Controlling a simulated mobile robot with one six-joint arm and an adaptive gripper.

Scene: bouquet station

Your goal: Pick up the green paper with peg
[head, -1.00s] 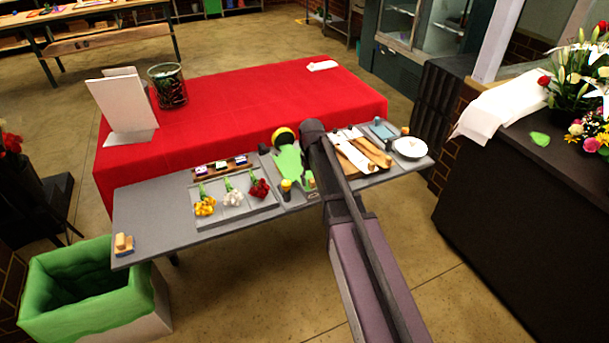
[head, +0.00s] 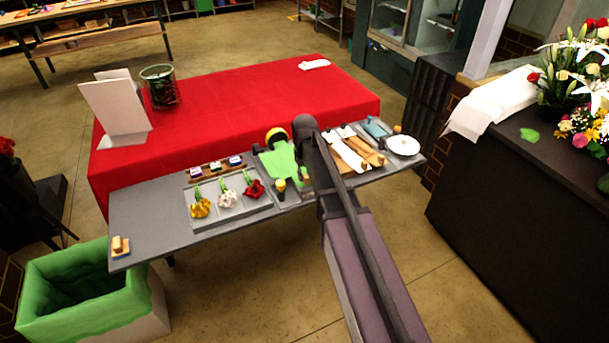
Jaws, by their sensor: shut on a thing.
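The green paper (head: 278,163) shows at the middle of the grey worktop, just left of my dark arm. Its right edge is partly covered by the arm. A small pale piece that looks like the peg (head: 304,173) shows at its right side; it is too small to be sure. My gripper (head: 291,146) is at the end of the arm, by the paper's upper part. It is shut on the paper with peg, though the fingers are mostly hidden. I cannot tell how far the paper is off the worktop.
A tray (head: 232,212) with yellow, white and red flowers lies left of the paper. A yellow-topped dark item (head: 281,187) stands close below it. Brown wraps (head: 352,158) and a white plate (head: 403,146) lie right of my arm. The worktop's left part (head: 150,215) is mostly clear.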

